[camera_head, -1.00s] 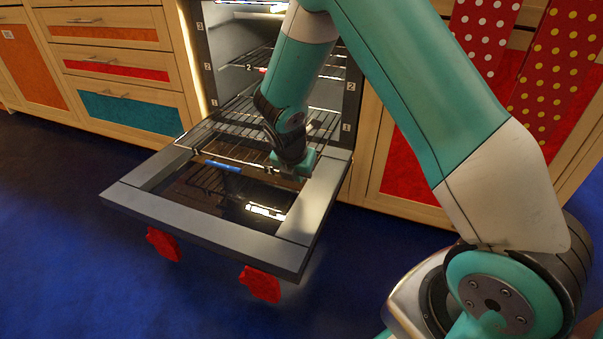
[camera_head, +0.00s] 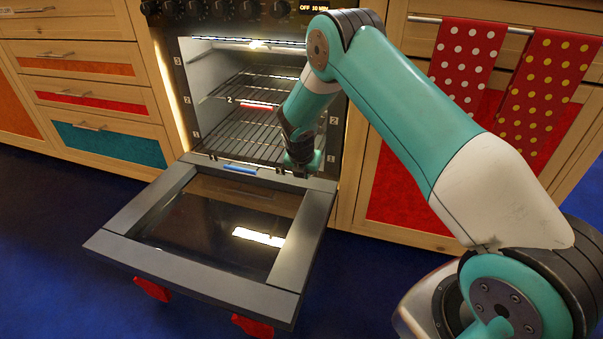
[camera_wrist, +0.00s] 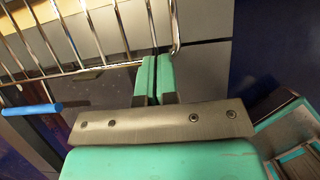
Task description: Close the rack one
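The oven's lower wire rack (camera_head: 245,138) has a blue handle (camera_head: 240,168) on its front edge. It lies mostly inside the oven, with the handle close to the opening. My gripper (camera_head: 302,165) is at the right front corner of this rack, just above the hinge end of the open door. In the wrist view, its two teal fingers (camera_wrist: 153,78) are together, shut, with only a thin dark gap. The rack wires (camera_wrist: 95,35) and blue handle (camera_wrist: 32,109) show to their left. The fingertips are close to the front rail; I cannot tell whether they touch.
The oven door (camera_head: 205,265) hangs open and level, with red pieces below its outer edge. An upper rack with a red handle (camera_head: 258,106) is inside. Drawers (camera_head: 110,143) stand left, and dotted red towels (camera_head: 465,62) hang right. The blue floor in front is free.

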